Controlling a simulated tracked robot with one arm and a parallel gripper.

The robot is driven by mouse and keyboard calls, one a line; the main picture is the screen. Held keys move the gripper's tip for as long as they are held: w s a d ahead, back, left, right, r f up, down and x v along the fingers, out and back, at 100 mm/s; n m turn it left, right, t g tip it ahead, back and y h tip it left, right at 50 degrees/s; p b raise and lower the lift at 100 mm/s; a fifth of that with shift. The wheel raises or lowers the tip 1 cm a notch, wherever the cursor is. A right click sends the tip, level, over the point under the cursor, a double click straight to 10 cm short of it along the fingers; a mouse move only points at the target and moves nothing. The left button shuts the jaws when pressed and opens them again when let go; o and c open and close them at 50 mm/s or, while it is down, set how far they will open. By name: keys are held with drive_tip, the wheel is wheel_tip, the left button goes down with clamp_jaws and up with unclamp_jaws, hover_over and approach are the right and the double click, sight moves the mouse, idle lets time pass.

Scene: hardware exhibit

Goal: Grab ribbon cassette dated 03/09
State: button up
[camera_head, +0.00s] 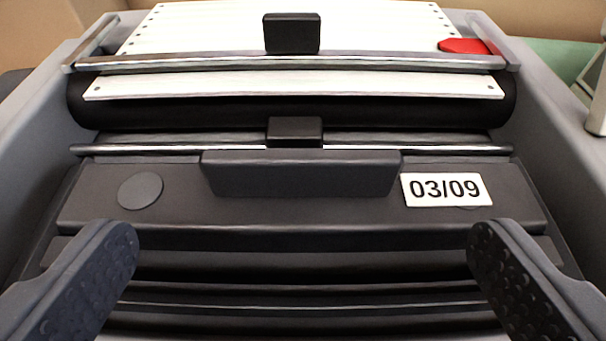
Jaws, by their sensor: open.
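The ribbon cassette (300,215) is a wide dark grey block lying inside the printer. A white label (446,189) reading 03/09 is on its right part, and a round disc (141,190) is on its left part. A raised grip block (300,174) stands at the middle of its far edge. My gripper (303,250) is open and empty. Its two dark textured fingers are wide apart at the lower left and lower right, on the near side of the raised block. I cannot tell their height above the cassette.
The printer's grey side walls (555,150) flank the cassette. Behind it are a small black block (295,131), metal bars, a black roller (300,110) and white punched paper (210,32). A red tab (463,46) sits at the right of the paper.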

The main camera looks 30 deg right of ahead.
sight(303, 184)
drive_tip(key=shift+x, duration=1.95)
drive_tip(key=c, duration=1.1)
